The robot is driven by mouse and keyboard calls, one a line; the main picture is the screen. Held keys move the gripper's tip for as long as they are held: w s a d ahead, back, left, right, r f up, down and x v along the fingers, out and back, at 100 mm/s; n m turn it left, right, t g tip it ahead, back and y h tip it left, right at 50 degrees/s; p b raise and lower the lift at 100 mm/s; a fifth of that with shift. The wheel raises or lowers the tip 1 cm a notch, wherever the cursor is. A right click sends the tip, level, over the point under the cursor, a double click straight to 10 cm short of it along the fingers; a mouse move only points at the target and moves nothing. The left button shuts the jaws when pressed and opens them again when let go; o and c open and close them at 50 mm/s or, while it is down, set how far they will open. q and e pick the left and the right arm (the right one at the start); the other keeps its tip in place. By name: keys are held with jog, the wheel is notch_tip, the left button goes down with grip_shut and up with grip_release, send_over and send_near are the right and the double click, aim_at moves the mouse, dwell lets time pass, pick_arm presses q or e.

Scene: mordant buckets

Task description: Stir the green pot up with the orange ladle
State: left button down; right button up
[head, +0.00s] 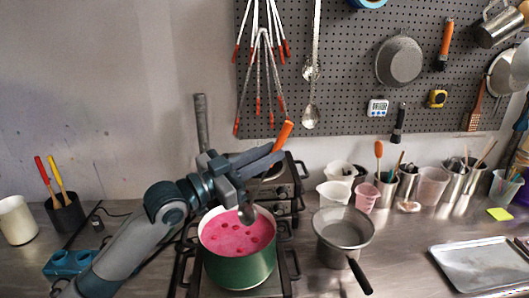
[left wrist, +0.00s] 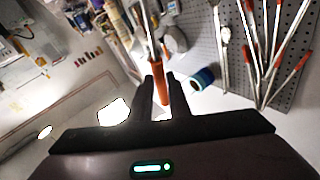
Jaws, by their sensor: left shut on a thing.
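The green pot (head: 240,271) stands on the front burner, full of pink liquid (head: 232,232) with darker round spots on its surface. My left gripper (head: 266,160) is above the pot and shut on the ladle's orange handle (head: 284,134), whose end sticks up past the fingers. The ladle's dark lower end (head: 247,214) shows at the liquid near the pot's back rim; how deep it reaches I cannot tell. In the left wrist view the orange handle (left wrist: 161,91) lies between my two dark fingers. My right gripper is not in view.
A grey saucepan (head: 343,232) with a black handle stands right of the pot. White and pink cups (head: 335,192) sit behind it. A metal tray (head: 482,264) lies at the right. A dark holder (head: 64,214) and white cup (head: 16,220) stand at the left.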

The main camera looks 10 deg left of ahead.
pick_arm(q)
jog(key=a+f+b, duration=0.1)
jog(key=f, duration=0.1)
jog(key=a+f+b, duration=0.1)
jog(key=f+b, duration=0.1)
jog(key=a+f+b, duration=0.1)
jog(key=f+b, duration=0.1)
jog(key=f, duration=0.1)
jog(key=shift+s, duration=0.4)
jog(key=shift+f+b, duration=0.25)
jog(key=shift+b, duration=0.1)
